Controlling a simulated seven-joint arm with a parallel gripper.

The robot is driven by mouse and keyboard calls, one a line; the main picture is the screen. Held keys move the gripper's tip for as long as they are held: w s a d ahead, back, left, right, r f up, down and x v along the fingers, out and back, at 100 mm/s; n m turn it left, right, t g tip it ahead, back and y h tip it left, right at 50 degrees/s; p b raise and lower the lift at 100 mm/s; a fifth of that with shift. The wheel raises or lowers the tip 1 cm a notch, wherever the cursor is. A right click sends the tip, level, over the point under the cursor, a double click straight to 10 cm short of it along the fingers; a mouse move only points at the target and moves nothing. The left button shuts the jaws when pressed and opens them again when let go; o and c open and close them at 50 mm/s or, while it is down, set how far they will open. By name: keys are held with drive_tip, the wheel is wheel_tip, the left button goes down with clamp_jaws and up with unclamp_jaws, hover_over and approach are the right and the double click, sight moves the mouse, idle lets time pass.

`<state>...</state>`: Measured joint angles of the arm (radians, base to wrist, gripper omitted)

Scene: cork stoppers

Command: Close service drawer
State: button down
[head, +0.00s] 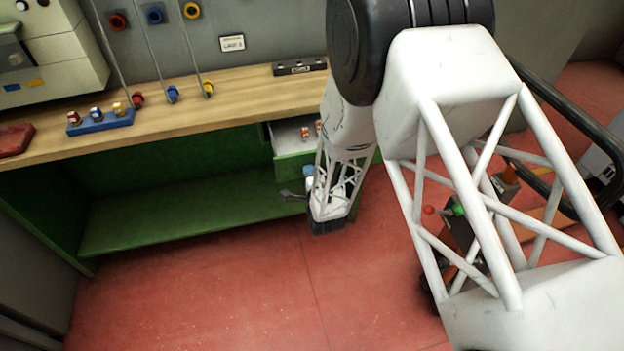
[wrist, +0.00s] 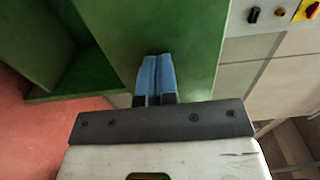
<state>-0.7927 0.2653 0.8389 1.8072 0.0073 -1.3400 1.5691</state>
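The service drawer (head: 290,144) stands open under the right part of the bench in the head view. Its inside is pale, its front is green, and small orange-and-white items lie in it. My arm hides its right part. My gripper (head: 309,172) is just below and in front of the drawer. In the wrist view my gripper's blue fingers (wrist: 154,72) are together with nothing visible between them. They point at a green panel (wrist: 180,35). I cannot tell whether they touch it, or whether it is the drawer front.
The wooden bench top (head: 200,108) holds a blue rack (head: 100,122) with several stoppers and a dark block (head: 300,67). Coloured plugs hang on cords above it. A green shelf (head: 190,210) lies below. The red floor (head: 220,290) in front is clear. A cart with a black rail stands right.

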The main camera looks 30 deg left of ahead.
sight(296, 140)
drive_tip(key=x, duration=2)
drive_tip(key=shift+w+a, duration=0.2)
drive_tip(key=shift+s+d, duration=0.1)
drive_tip(key=v, duration=1.4)
drive_tip(key=shift+s+d, duration=0.15)
